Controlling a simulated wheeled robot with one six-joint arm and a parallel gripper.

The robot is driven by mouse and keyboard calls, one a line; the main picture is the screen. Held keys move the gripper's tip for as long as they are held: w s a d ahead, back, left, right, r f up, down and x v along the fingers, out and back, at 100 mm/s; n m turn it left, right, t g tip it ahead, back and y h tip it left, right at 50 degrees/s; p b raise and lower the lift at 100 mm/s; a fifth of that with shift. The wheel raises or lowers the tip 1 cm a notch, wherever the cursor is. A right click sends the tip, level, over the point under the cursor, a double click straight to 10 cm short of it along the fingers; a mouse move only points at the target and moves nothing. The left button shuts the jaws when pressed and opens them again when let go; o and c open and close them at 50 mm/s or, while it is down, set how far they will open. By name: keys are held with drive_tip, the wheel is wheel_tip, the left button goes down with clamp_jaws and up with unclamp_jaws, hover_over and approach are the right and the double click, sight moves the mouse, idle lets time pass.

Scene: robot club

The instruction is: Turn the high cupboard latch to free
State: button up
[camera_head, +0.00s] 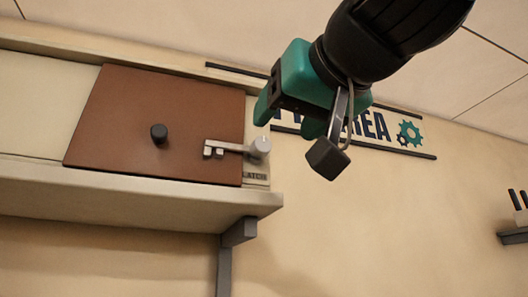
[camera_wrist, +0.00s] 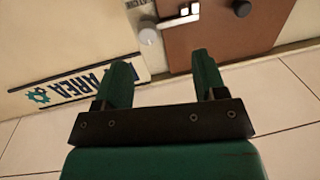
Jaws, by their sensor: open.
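The high cupboard (camera_head: 115,125) has a brown door with a dark round knob (camera_head: 159,133). A pale grey latch (camera_head: 236,149) is mounted at the door's right edge. Its bar lies about level from a round hub and reaches left over the door. A small plate below it reads LATCH. In the wrist view the latch (camera_wrist: 174,22) shows at the top, beyond the fingertips, with the knob (camera_wrist: 242,8) to its right. My gripper (camera_wrist: 163,72) is open and empty, apart from the latch. In the head view it is up and right of the latch; its fingers partly overlap there.
A cream shelf (camera_head: 130,205) on a grey bracket (camera_head: 232,240) runs under the cupboard. A wall sign (camera_head: 411,134) with gears is behind my gripper. A small dark rack (camera_head: 514,236) is at the far right.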

wheel_tip(320, 180, up, 4)
drive_tip(key=s+d+m, duration=0.2)
drive_tip(key=d, duration=0.1)
drive_tip(key=p, duration=0.4)
approach(264, 144)
drive_tip(key=shift+h, duration=0.4)
drive_tip(key=x, duration=0.9)
drive_tip(key=shift+w+a+r, duration=0.2)
drive_tip(key=shift+r, duration=0.05)
drive_tip(key=shift+w+a+f, duration=0.1)
drive_tip(key=shift+w+a, duration=0.1)
drive_tip(key=shift+w, duration=0.3)
clamp_jaws()
